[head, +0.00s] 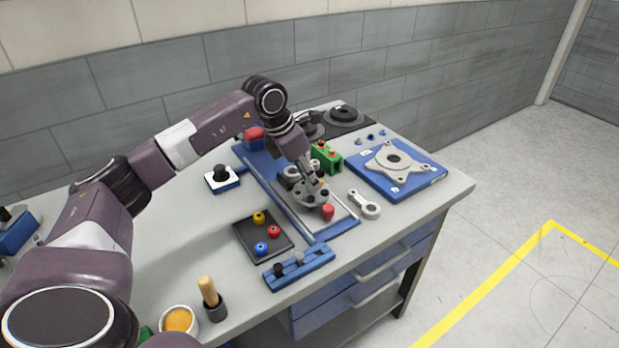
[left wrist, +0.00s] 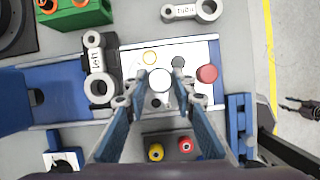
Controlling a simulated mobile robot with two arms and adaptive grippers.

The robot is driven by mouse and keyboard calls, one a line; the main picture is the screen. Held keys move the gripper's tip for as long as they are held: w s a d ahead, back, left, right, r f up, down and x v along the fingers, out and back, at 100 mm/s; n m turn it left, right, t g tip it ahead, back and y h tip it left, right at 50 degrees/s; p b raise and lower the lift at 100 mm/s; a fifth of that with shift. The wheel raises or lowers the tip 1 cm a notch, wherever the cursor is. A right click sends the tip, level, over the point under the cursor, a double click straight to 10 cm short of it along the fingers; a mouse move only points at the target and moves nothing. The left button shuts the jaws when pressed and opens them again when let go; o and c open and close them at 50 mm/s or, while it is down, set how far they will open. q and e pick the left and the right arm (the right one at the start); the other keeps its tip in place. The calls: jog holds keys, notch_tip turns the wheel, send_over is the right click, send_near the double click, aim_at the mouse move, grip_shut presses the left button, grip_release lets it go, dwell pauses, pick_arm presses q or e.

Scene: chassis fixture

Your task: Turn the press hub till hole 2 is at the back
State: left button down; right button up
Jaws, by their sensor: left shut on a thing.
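The press hub (head: 307,199) is a grey disc on a plate in the blue fixture, at the middle of the workbench in the head view. In the left wrist view the hub's pale round centre (left wrist: 160,79) shows, with a yellow-ringed hole above and a dark round spot to its upper right. No hole number can be read. My left gripper (head: 317,186) reaches down onto the hub, and in the left wrist view its fingers (left wrist: 161,90) stand either side of the centre, shut on the hub. The fingers hide part of the disc.
A red knob (head: 328,211) stands right beside the hub. A grey link (head: 364,204) lies right of it, and a green block (head: 326,158) stands behind. A black tray (head: 244,235) with coloured pegs and a blue rack (head: 290,275) are in front.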

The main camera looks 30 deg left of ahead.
pick_arm(q)
jog(key=c, duration=1.6)
grip_release()
jog(key=v, duration=1.2)
